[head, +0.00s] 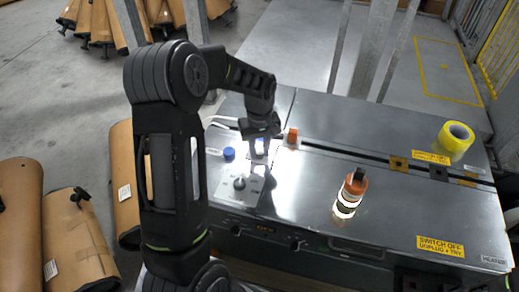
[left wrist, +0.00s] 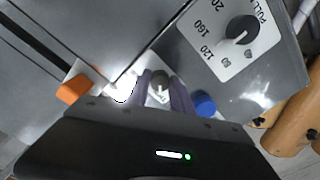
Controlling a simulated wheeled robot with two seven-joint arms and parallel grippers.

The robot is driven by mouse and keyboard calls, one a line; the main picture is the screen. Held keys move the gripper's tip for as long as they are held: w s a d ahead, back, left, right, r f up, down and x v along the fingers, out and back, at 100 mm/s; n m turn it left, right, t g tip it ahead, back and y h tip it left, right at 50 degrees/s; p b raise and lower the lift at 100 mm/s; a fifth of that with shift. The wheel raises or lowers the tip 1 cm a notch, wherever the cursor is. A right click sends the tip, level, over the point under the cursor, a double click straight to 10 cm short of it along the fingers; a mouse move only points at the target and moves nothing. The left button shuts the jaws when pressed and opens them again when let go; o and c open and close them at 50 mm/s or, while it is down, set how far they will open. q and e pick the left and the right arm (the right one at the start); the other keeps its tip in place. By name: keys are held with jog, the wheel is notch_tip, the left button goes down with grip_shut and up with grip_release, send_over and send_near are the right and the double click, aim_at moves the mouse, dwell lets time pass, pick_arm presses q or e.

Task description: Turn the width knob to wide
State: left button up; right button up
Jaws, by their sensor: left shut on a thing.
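A small dark knob (left wrist: 160,78) sits on a small white plate (left wrist: 155,97) in the left wrist view; its markings are too small or hidden to read. My left gripper (left wrist: 161,88) has its two fingers on either side of this knob and is shut on it. In the head view my left gripper (head: 261,146) reaches down onto the machine top, and the arm hides most of the small knob. A larger black knob (left wrist: 241,29) stands on a white numbered dial plate beside the fingers; it also shows in the head view (head: 239,183). My right gripper is not in view.
A blue button (left wrist: 204,104) and an orange block (left wrist: 73,89) flank the gripper. On the metal machine top (head: 310,185) stand an orange-topped bottle (head: 350,193) and a yellow tape roll (head: 455,138). Cardboard-wrapped rolls (head: 75,235) lie at left. The middle top is mostly clear.

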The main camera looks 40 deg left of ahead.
pick_arm(q)
grip_shut()
jog(key=shift+m, duration=0.4)
jog(key=m, duration=0.7)
jog(key=shift+m, duration=0.4)
jog(key=m, duration=0.4)
jog(key=shift+m, duration=0.3)
jog(key=m, duration=0.4)
jog(key=shift+m+p, duration=0.35)
jog(key=shift+m, duration=0.05)
